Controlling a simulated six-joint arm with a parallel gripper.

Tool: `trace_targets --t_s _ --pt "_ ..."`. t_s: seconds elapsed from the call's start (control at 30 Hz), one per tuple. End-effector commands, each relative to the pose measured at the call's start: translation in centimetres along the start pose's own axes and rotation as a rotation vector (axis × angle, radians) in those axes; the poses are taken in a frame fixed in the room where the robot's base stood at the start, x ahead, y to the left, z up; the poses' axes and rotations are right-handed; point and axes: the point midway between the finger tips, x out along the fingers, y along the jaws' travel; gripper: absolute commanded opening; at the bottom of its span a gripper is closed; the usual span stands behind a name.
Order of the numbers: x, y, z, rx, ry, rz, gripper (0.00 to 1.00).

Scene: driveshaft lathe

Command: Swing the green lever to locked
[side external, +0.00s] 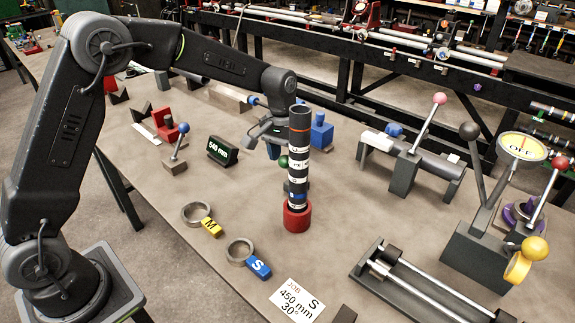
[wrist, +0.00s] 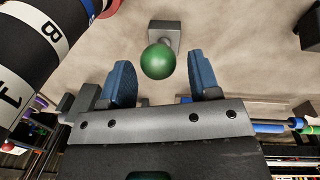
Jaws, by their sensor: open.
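The green lever's round knob (wrist: 157,61) shows in the wrist view, with its small grey base block (wrist: 166,34) just beyond it on the table. In the side view, only part of the green knob (side external: 283,162) shows behind a tall dark cylinder. My gripper (wrist: 161,75) is open, with one blue finger on each side of the knob in the wrist view. I see a gap between the knob and each finger, and cannot tell the height between them. In the side view my gripper (side external: 273,150) is partly hidden behind the cylinder. The lever's lock marking is not readable.
The tall dark cylinder (side external: 299,165) with white bands stands in a red holder (side external: 297,216), close to my gripper; it fills the wrist view's upper left. A blue-knobbed lever (side external: 178,150) and a 540 mm display (side external: 223,150) stand left. Rings M and S lie in front.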

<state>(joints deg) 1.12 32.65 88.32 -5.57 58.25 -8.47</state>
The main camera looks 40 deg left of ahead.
Motion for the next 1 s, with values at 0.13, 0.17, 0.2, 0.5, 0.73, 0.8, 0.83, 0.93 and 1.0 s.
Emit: trace_targets --t_s 0.13,0.17,0.2,0.5,0.73,0.8,0.83,0.93,1.0 --pt "2.1 0.0 0.0 0.001 -0.002 0.0 0.56" --pt "2.4 0.0 0.0 0.001 -0.002 0.0 0.56" --pt "2.6 0.0 0.0 0.001 -0.001 0.0 0.56" --pt "3.2 0.0 0.0 0.001 0.001 0.0 0.56" --pt "3.2 0.0 0.0 0.001 0.001 0.0 0.43" --pt "3.2 0.0 0.0 0.001 0.001 0.0 0.36" --pt "3.2 0.0 0.0 0.001 0.001 0.0 0.34" --pt "3.2 0.0 0.0 0.001 0.001 0.0 0.24" --pt "3.2 0.0 0.0 0.001 0.001 0.0 0.17"
